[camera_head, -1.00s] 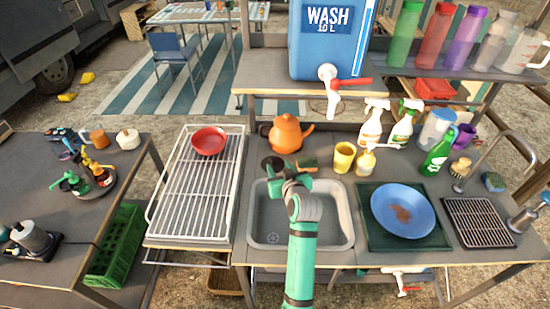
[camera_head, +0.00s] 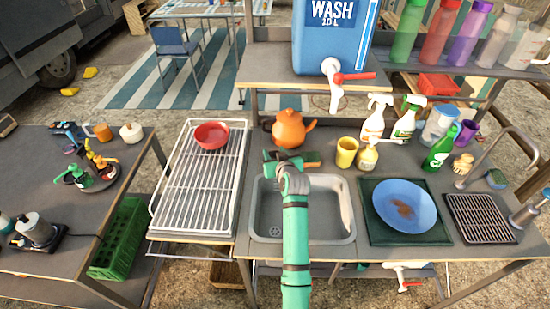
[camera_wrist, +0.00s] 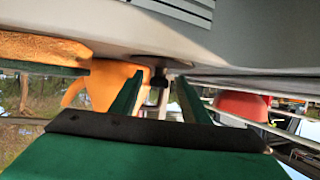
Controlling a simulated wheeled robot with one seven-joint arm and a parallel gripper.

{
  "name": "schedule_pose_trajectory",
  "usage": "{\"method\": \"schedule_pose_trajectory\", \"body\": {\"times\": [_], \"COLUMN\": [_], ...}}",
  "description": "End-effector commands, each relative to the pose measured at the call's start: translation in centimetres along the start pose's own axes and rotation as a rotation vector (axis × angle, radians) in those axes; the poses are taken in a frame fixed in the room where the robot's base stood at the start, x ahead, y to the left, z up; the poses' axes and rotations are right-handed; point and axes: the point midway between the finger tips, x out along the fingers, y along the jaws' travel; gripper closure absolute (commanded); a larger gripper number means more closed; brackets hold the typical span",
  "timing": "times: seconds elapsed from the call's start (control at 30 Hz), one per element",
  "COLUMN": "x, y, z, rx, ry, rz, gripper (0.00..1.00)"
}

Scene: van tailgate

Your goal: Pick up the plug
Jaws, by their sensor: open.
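My gripper (camera_head: 276,162) is over the back edge of the grey sink (camera_head: 262,205), with its jaws apart and nothing held. In the wrist view, the two green fingers (camera_wrist: 161,90) point at a small black thing, likely the plug (camera_wrist: 157,82). It shows in the gap between the fingertips, beyond them and apart from them as far as I can tell. In the head view my gripper and wrist hide the spot where a dark round thing lay at the back left of the sink.
An orange kettle (camera_head: 289,129) stands just behind my gripper, and a sponge (camera_head: 312,158) lies to its right. A yellow cup (camera_head: 346,152) is farther right. A white rack (camera_head: 185,195) with a red bowl (camera_head: 211,136) is to the left.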

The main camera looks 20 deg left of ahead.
Motion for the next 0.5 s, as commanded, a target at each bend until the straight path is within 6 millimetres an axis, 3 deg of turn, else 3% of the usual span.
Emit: {"method": "schedule_pose_trajectory", "body": {"times": [0.1, 0.27, 0.3, 0.5], "x": [-0.06, -0.1, -0.1, -0.12], "y": [0.13, 0.25, 0.26, 0.3], "z": [0.03, 0.05, 0.06, 0.06], "rx": [0.001, 0.001, 0.001, 0.001], "ry": [0.0, 0.0, 0.0, 0.0], "rz": [0.002, 0.003, 0.003, 0.004], "gripper": [0.58, 0.96, 1.0, 1.0]}}
